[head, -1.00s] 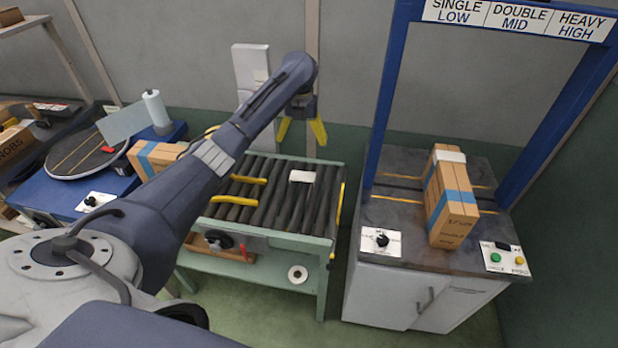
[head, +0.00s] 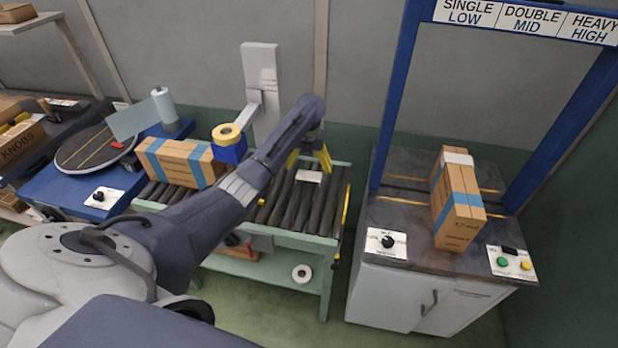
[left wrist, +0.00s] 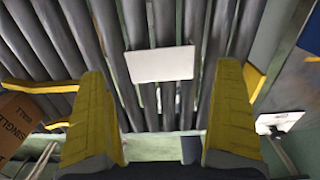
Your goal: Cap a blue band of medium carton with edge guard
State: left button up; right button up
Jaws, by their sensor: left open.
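A small white edge guard (head: 308,176) lies on the rollers of the conveyor; it also shows in the left wrist view (left wrist: 160,65), flat and apart from the fingers. My left gripper (head: 309,158) is open and empty, pointing down above the guard. In the left wrist view its yellow fingers stand on either side, nearer the camera than the guard. My right gripper is out of view.
A blue frame (head: 394,100) rises over the right bench (head: 405,220), with a knob panel and buttons in front. A yellow tape roll (head: 228,133) on a post stands behind the conveyor. A turntable (head: 90,150) is at the left. Several rollers around the guard are bare.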

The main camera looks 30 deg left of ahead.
aim_at(309, 175)
pick_arm(q)
jog(key=shift+s+f, duration=0.1)
jog(key=shift+f, duration=2.55)
jog(key=c, duration=0.7)
